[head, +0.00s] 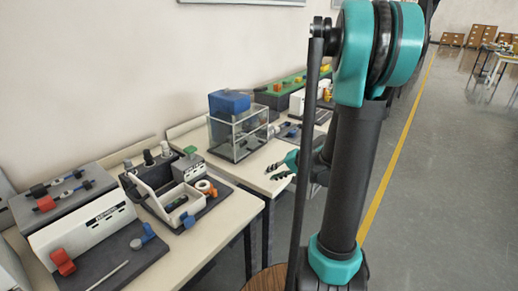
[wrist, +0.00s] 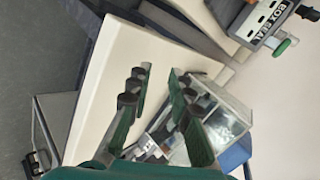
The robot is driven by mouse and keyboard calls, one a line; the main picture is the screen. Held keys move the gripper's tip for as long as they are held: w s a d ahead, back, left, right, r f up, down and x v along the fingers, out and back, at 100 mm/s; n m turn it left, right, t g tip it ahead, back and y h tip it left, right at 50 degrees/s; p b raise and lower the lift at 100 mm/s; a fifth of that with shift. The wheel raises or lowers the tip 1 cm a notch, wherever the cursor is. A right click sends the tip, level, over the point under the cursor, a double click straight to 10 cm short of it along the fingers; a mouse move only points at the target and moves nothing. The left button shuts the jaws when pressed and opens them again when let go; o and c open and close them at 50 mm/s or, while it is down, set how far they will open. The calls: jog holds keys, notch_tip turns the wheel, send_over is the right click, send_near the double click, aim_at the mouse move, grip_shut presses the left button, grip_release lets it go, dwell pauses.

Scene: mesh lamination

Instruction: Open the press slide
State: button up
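No part is clearly marked as the press slide, and I cannot tell which part it is. My gripper (head: 285,167) is near the table's front edge, to the right of the case and partly hidden by my arm. In the wrist view, my gripper (wrist: 157,84) has its two green fingers spread apart, with nothing held between them.
The nearer table (head: 208,238) carries a white open box (head: 165,187), orange rings and a white station with a red handle (head: 62,262). A grey station labelled BOX SEAL (wrist: 265,25) shows top right in the wrist view.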

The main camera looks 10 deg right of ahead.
aim_at(259, 147)
jog(key=w+d, duration=0.1)
jog(key=w, duration=0.1)
jog(key=w+d+m+t+y, duration=0.1)
jog(key=w+d, duration=0.1)
jog(key=w, duration=0.1)
jog(key=w+d+r+m+t+y, duration=0.1)
jog(key=w, duration=0.1)
jog(key=shift+w+d, duration=0.15)
jog(key=shift+d, duration=0.2)
jog(key=w+d, duration=0.1)
jog(key=w+d+m+t+y, duration=0.1)
jog(key=w+d+t, duration=0.1)
jog(key=d, duration=0.1)
jog(key=shift+w+d+r+y, duration=0.1)
jog(key=shift+w+r+y, duration=0.05)
jog(key=shift+r+y, duration=0.2)
jog(key=shift+w+d+m+t, duration=0.25)
jog(key=shift+d+m+t, duration=0.05)
jog(key=shift+d+t, duration=0.15)
jog(key=x, duration=1.7)
jog(key=shift+a, duration=0.2)
jog(key=shift+c, duration=0.6)
grip_shut()
